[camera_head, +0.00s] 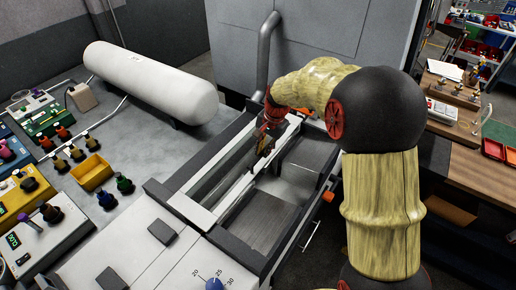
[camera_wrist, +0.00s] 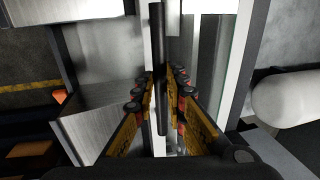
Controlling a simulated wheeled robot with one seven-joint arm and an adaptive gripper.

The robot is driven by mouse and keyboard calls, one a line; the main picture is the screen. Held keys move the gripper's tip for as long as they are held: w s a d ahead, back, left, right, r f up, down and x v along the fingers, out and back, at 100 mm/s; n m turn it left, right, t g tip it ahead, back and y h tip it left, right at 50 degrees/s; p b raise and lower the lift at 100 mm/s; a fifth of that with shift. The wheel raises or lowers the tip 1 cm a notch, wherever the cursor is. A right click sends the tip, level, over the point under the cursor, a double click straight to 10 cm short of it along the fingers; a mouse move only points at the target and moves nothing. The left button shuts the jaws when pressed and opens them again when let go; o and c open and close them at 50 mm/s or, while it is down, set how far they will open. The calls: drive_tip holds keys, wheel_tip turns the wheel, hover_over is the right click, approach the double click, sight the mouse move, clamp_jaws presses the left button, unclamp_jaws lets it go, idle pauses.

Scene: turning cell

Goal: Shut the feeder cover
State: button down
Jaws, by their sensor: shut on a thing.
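The feeder (camera_head: 262,222) is a long dark-framed trough in the middle of the head view, and its metal interior shows on the right side. The feeder cover (camera_head: 236,190) appears as a pale-framed panel along the left part of the trough, leaving the right part uncovered. A dark bar handle (camera_wrist: 157,40) runs along the cover's pale edge in the wrist view. My gripper (camera_head: 262,150) reaches down to this edge from the far end. In the wrist view its yellow and black fingers (camera_wrist: 162,95) are closed around the bar, one on each side. My fingertips are small and partly hidden in the head view.
A white tank (camera_head: 145,82) lies left of the feeder. A grey cabinet wall (camera_head: 290,45) and an upright pipe (camera_head: 264,55) stand behind. A yellow bin (camera_head: 92,172) and control boxes fill the left bench. A wooden workbench (camera_head: 480,170) is at right.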

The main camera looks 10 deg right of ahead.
drive_tip(key=shift+d, duration=0.1)
drive_tip(key=c, duration=2.2)
unclamp_jaws()
drive_tip(key=shift+c, duration=0.2)
drive_tip(key=shift+o, duration=1.2)
drive_tip(key=shift+s+d, duration=0.15)
drive_tip(key=shift+s, duration=0.05)
drive_tip(key=shift+o, duration=1)
drive_tip(key=shift+w, duration=0.1)
wheel_tip(320, 180, up, 12)
drive_tip(key=s+d, duration=0.1)
drive_tip(key=shift+s+d+f, duration=0.15)
drive_tip(key=shift+s+d, duration=0.1)
drive_tip(key=shift+s, duration=0.1)
